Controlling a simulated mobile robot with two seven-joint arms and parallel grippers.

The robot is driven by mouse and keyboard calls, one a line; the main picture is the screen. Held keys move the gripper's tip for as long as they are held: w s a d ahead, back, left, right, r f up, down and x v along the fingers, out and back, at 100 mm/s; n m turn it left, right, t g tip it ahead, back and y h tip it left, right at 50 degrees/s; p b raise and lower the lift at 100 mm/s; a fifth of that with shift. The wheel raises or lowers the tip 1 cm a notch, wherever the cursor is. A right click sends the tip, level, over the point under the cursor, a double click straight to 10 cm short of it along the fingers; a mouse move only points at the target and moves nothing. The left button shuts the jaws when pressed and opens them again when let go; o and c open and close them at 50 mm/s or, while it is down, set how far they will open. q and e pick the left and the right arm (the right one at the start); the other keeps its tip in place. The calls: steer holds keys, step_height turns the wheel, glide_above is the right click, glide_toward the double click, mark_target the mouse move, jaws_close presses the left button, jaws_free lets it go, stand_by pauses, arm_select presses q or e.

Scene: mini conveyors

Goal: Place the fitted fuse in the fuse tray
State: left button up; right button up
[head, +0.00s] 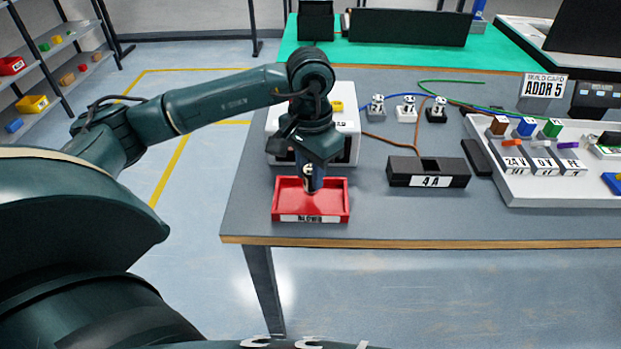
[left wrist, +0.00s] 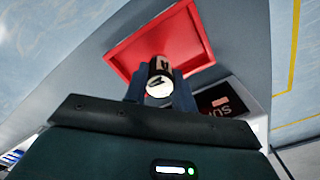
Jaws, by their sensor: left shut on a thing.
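My left gripper (head: 312,180) points down over the red tray (head: 283,216), which has a white front label that seems to read "BLOWN". In the left wrist view its two fingers (left wrist: 160,92) are shut on a dark cylindrical fuse (left wrist: 160,68) with a pale end and a white marking. The red tray (left wrist: 203,35) lies just beyond the fuse in that view. I cannot tell whether the fuse touches the tray floor. A black box (head: 402,165) labelled "4 A", with an open top, stands to the right. My right gripper is not in view.
A white box (head: 347,122) stands right behind the tray. Small plug-like parts (head: 407,108) and cables lie farther back. A white board (head: 520,185) with coloured blocks stands at right. The table's front edge (head: 400,243) is close to the tray.

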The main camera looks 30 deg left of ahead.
arm_select(q)
steer(key=shift+f, duration=1.15)
steer(key=shift+f+b, duration=0.25)
steer(key=shift+b, duration=0.05)
steer(key=o, duration=1)
steer(key=shift+r, duration=0.1)
